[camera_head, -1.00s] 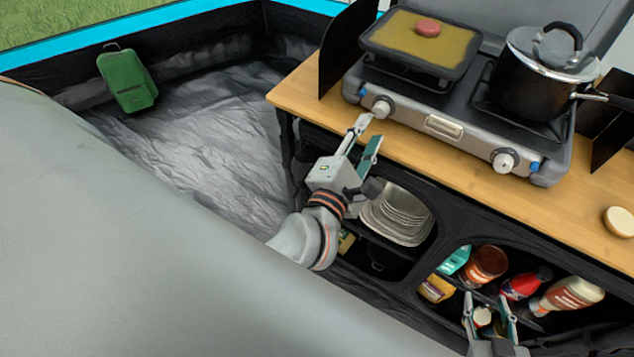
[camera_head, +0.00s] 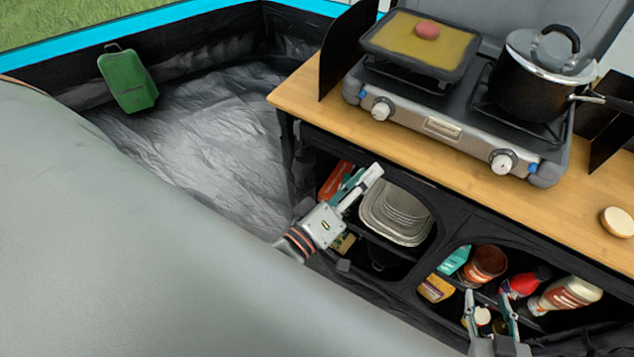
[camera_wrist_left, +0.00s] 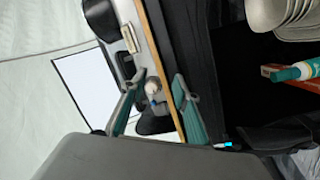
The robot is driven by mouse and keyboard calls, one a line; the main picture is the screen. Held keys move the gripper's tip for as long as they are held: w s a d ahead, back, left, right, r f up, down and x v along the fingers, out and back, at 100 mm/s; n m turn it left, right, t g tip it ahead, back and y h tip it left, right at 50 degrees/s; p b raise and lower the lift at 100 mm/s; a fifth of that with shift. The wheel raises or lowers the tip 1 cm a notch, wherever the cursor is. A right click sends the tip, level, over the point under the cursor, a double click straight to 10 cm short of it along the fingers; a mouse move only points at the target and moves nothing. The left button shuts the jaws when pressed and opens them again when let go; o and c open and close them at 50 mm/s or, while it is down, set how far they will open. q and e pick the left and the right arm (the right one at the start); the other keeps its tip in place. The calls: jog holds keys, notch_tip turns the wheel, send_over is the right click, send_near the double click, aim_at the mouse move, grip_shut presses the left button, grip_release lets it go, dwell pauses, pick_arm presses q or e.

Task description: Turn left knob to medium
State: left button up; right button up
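The left knob (camera_head: 382,108) is a light round knob on the front of the camping stove (camera_head: 440,128), below the griddle. In the left wrist view the knob (camera_wrist_left: 153,87) shows between the fingers, some distance beyond them. My left gripper (camera_head: 363,178) is below the counter edge, in front of the shelf with plates, apart from the knob. Its two fingers (camera_wrist_left: 158,92) stand apart with nothing between them. My right gripper (camera_head: 489,303) is low at the right, its fingers apart in front of the bottle shelf. The knob's exact setting is too small to read.
A griddle (camera_head: 420,45) with a pink patty sits over the left burner, and a black pot (camera_head: 540,80) over the right one. The right knob (camera_head: 502,162) is farther along the front. The wooden counter (camera_head: 440,155) edge lies between my left gripper and the stove.

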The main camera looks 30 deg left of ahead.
pick_arm(q)
jog(key=s+a+f+m+g, duration=0.1)
jog(key=s+f+m+g, duration=0.1)
jog(key=f, duration=0.5)
jog(key=s+a+f+m+g, duration=0.2)
jog(key=s+f+m, duration=0.2)
jog(key=f+m, duration=0.2)
jog(key=s+a+f+m+g+y, duration=0.1)
jog(key=s+a+f+m+g, duration=0.1)
jog(key=f, duration=0.5)
jog(key=shift+s+a+f+m+g+p, duration=0.15)
jog(key=shift+s+f+m+g+p, duration=0.4)
jog(key=shift+m, duration=0.75)
pick_arm(e)
jog(key=shift+w+r, duration=0.1)
jog(key=shift+r, duration=0.5)
pick_arm(q)
jog(key=shift+s+r, duration=0.2)
jog(key=shift+s+a+f+m+g+y, duration=0.35)
jog(key=shift+s+a+f+m, duration=0.15)
jog(key=shift+s+a+f, duration=0.3)
pick_arm(e)
jog(key=s+a+f+m+g, duration=0.1)
jog(key=s+f, duration=0.4)
jog(key=f, duration=0.3)
jog(key=shift+s+f+g, duration=0.35)
jog(key=shift+s+g, duration=0.05)
pick_arm(q)
jog(key=shift+w+f, duration=0.15)
jog(key=shift+c, duration=0.3)
